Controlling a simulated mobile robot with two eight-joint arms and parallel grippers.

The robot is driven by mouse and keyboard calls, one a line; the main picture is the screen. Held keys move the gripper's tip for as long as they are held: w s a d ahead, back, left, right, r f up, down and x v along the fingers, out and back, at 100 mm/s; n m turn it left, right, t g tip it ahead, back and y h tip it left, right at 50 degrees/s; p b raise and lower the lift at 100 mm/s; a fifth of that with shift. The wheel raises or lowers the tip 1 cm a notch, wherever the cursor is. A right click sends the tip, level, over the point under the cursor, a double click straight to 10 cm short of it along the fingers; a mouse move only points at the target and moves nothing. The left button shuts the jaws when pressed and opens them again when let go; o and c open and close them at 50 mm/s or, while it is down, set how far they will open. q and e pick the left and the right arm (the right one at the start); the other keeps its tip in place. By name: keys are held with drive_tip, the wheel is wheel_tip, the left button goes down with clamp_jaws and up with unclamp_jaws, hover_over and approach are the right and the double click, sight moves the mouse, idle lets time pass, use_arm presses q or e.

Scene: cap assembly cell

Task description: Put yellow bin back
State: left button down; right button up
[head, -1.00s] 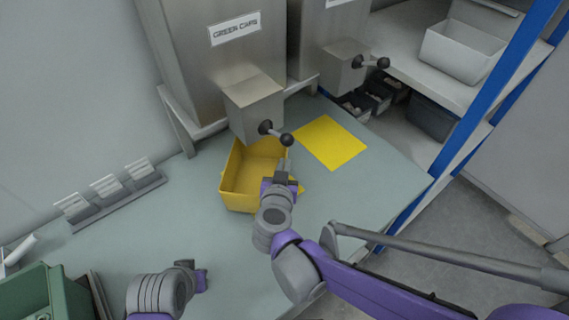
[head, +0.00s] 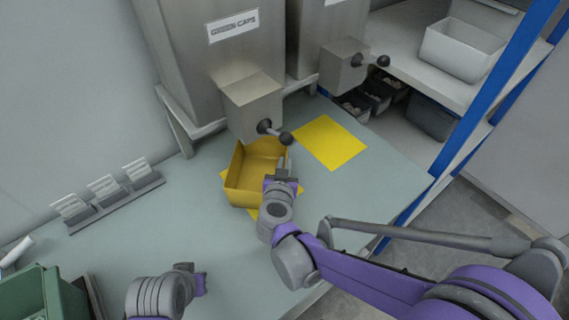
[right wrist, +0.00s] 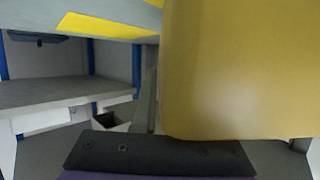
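The yellow bin (head: 256,176) is empty and sits below the dispenser outlet marked for green caps (head: 252,105). My right gripper (head: 283,172) is shut on the bin's right wall. In the right wrist view the bin's yellow side (right wrist: 240,70) fills the upper right, and the fingertips are hidden. Yellow mat edges show under the bin at its lower left; I cannot tell whether the bin is clear of the table. A second yellow mat (head: 330,142) lies bare to the right. My left gripper (head: 200,281) is low at the left, apart from the bin; its finger opening is unclear.
A black-knobbed lever (head: 277,133) hangs close above the bin. A second dispenser outlet (head: 343,66) is at the right. A green bin (head: 40,298) and a card holder (head: 115,203) stand at the left. A blue-posted shelf with a grey bin (head: 460,50) is at the right.

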drive_tip(key=o, duration=0.3)
use_arm(q)
drive_tip(key=shift+r, duration=0.1)
use_arm(e)
drive_tip(key=shift+r, duration=0.1)
use_arm(q)
drive_tip(key=shift+r, duration=0.15)
use_arm(e)
drive_tip(key=shift+s+r, duration=0.15)
drive_tip(key=shift+r, duration=0.05)
use_arm(q)
drive_tip(key=shift+r+p, duration=0.55)
drive_tip(key=shift+p, duration=0.2)
use_arm(e)
drive_tip(key=v, duration=1.1)
drive_tip(key=shift+s, duration=0.3)
